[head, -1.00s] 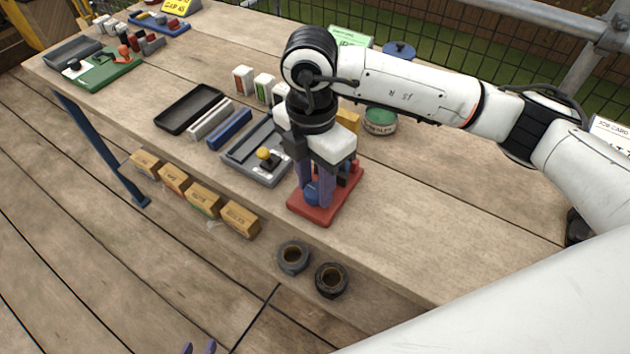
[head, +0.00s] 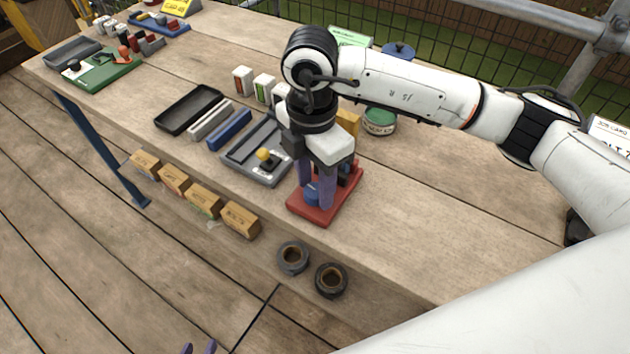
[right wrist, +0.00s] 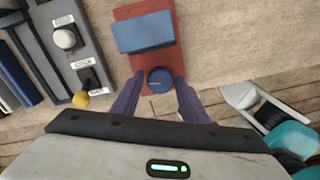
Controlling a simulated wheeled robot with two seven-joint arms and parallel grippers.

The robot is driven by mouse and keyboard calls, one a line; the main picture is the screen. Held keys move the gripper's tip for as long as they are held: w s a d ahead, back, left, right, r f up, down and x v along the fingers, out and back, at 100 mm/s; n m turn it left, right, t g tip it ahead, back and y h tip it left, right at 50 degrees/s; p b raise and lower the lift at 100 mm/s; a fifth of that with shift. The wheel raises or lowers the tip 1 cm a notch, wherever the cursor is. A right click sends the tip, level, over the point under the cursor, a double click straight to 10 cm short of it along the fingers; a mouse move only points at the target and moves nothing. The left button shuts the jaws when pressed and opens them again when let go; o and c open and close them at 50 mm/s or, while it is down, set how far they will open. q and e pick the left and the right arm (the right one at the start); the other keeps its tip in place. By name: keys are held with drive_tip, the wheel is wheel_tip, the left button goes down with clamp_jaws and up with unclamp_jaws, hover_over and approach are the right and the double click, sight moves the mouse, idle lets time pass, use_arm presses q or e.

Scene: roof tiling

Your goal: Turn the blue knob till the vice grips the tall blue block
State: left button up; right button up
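The vice has a red base (head: 322,207) and stands near the table's front edge, below my right arm. My right gripper (head: 315,195) points down over it, its two purple fingers on either side of the blue knob (right wrist: 160,80). The fingertips look close against the knob. The blue block (right wrist: 145,32) is above the knob in the right wrist view, on the red base. In the head view it is mostly hidden behind my gripper, so its contact with the jaws cannot be told. My left gripper (head: 198,348) barely shows at the bottom edge, its fingertips apart.
A grey tray with a yellow knob (head: 263,155) stands just left of the vice. Small labelled boxes (head: 203,200) line the front. A green tin (head: 380,120) stands behind.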

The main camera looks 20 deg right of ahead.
sight(314, 188)
drive_tip(key=shift+r, duration=0.1)
wheel_tip(314, 188, up, 10)
drive_tip(key=shift+w, duration=0.2)
idle(0.7)
